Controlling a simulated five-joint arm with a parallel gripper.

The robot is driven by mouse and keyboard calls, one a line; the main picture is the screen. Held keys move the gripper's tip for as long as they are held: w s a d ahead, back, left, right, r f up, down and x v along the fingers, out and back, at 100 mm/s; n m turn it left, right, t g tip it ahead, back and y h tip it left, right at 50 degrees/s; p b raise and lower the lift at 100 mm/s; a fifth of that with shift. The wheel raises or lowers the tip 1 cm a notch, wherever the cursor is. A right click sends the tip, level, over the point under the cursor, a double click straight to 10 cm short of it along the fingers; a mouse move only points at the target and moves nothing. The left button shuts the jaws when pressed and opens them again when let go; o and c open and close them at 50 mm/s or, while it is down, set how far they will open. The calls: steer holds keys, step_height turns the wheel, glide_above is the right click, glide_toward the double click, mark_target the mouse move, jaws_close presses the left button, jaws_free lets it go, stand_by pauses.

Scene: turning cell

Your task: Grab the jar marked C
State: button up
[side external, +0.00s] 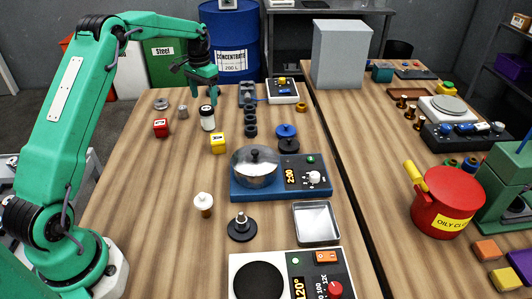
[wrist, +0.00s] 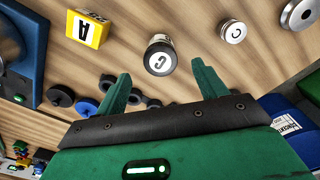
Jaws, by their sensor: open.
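My gripper (side external: 203,86) is above and behind the jar in the side view. In the wrist view my gripper (wrist: 162,76) has its two green fingers spread wide and empty. The jar lies ahead, roughly in line with the gap, apart from both fingers.
Dark rings (side external: 250,122) and a holder lie right. A blue hotplate with a pan (side external: 255,168) stands nearer the camera.

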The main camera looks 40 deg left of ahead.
mark_target(206, 108)
steer(key=shift+f, duration=1.25)
steer(key=shift+f, duration=0.15)
steer(key=shift+w+f, duration=0.1)
steer(key=shift+f, duration=2.4)
steer(key=shift+c, duration=0.2)
steer(key=c, duration=1.1)
